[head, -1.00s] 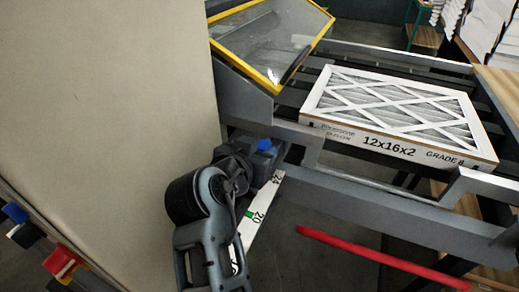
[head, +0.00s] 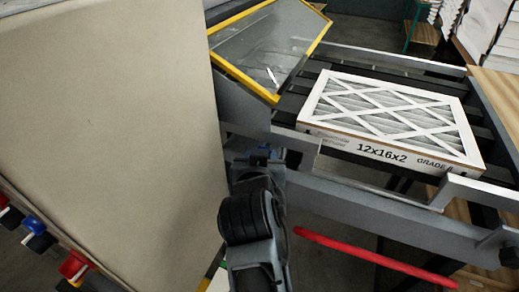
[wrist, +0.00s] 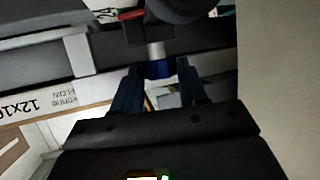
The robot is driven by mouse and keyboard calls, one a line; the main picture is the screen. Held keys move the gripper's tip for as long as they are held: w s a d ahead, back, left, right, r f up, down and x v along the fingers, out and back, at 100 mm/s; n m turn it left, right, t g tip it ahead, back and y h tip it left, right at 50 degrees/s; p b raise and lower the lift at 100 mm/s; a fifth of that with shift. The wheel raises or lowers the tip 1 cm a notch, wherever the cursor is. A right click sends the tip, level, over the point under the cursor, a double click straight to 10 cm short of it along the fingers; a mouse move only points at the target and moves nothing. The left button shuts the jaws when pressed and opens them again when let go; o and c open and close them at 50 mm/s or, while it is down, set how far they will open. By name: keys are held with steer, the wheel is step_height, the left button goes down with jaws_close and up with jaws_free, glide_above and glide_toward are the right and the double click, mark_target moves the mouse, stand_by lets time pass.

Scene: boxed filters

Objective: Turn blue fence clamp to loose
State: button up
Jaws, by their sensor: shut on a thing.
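The blue fence clamp (wrist: 158,69) sits between my gripper's two fingers in the wrist view, below a pale metal stem. My gripper (wrist: 158,88) is shut on it. In the head view a little of the blue clamp (head: 263,153) shows at the end of my arm, beside the grey rail; most of it is hidden by my gripper and wrist. Which way the clamp is turned cannot be told.
A boxed filter (head: 390,118) marked 12x16x2 lies on the conveyor behind the grey rail (head: 400,215). A yellow-edged clear guard (head: 265,45) stands at its left. A red bar (head: 370,257) runs below the rail. A large beige panel (head: 105,140) stands close on the left.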

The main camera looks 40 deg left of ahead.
steer(key=shift+w+d+n+g+y+p, duration=0.15)
steer(key=shift+d+n+g+y+p, duration=0.05)
steer(key=shift+n+g+y, duration=0.35)
steer(key=shift+w+d+n+g+y+p, duration=0.15)
steer(key=shift+n+g+y, duration=0.3)
steer(key=shift+n+y, duration=0.15)
steer(key=n+g, duration=0.1)
steer(key=n+y+b, duration=0.1)
steer(key=n+g+y+b, duration=0.1)
steer(key=shift+w+d+f+g, duration=0.2)
steer(key=shift+w+f+g, duration=0.05)
steer(key=shift+f+g, duration=0.05)
steer(key=n+g+y+b, duration=0.1)
steer(key=n+g+b, duration=0.1)
steer(key=b, duration=0.1)
steer(key=n+g+b, duration=0.1)
steer(key=g+b, duration=0.1)
steer(key=b, duration=0.1)
steer(key=shift+w+d+f+n+y, duration=0.1)
steer(key=shift+w+n+y, duration=0.25)
steer(key=shift+w, duration=0.05)
steer(key=n+g+b, duration=0.2)
steer(key=b, duration=0.1)
steer(key=n+g+b, duration=0.1)
steer(key=g+b, duration=0.1)
steer(key=shift+w+r+n, duration=0.2)
steer(key=shift+w+n, duration=0.05)
steer(key=shift+n, duration=0.05)
steer(key=shift+r+g, duration=0.1)
steer(key=shift+g, duration=0.2)
